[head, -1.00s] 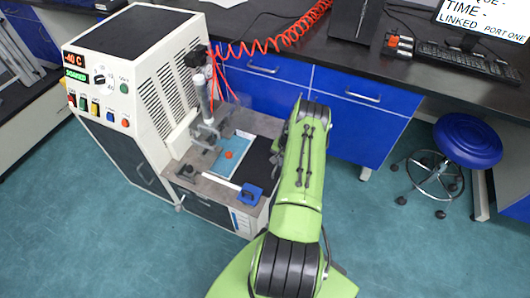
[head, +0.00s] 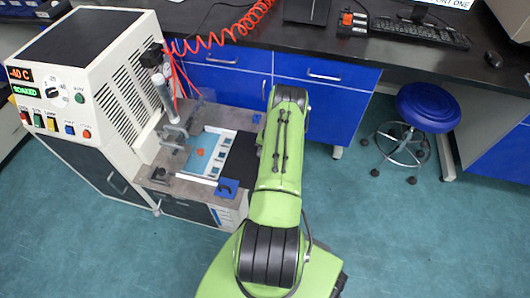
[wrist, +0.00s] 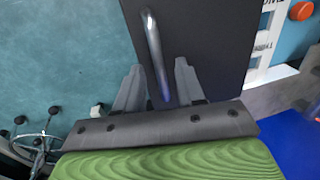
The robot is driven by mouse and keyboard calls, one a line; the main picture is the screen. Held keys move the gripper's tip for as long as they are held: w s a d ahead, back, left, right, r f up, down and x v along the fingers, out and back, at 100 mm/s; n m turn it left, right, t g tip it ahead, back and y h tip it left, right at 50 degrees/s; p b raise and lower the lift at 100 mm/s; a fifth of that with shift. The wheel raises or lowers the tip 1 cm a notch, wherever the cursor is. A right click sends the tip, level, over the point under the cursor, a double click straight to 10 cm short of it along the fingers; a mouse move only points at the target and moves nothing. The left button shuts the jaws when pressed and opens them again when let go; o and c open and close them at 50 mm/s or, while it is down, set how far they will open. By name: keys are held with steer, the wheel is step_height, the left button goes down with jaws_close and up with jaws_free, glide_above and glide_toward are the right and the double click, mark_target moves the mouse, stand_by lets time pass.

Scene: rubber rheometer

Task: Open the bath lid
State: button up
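The bath lid appears to be the dark panel (head: 239,162) on the worktop of the cream machine (head: 120,85), partly hidden behind my green arm. In the wrist view the dark panel (wrist: 205,35) carries a silver bar handle (wrist: 153,45). My gripper (wrist: 160,80) has its two grey fingers apart, one on each side of the handle's near end. Gaps show between the fingers and the bar. My arm hides the gripper in the head view. A light blue panel (head: 203,140) with an orange knob (head: 200,152) lies left of the lid, beside a white labelled strip (head: 218,156).
Blue cabinets (head: 320,95) stand behind, and a blue stool (head: 427,107) is at right. The floor in front is clear.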

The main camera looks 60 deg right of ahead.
steer(key=s+r+p, duration=0.3)
steer(key=r+p, duration=0.1)
steer(key=r, duration=1.1)
steer(key=shift+d+r+p, duration=0.25)
steer(key=shift+d+p, duration=0.1)
steer(key=shift+d, duration=0.1)
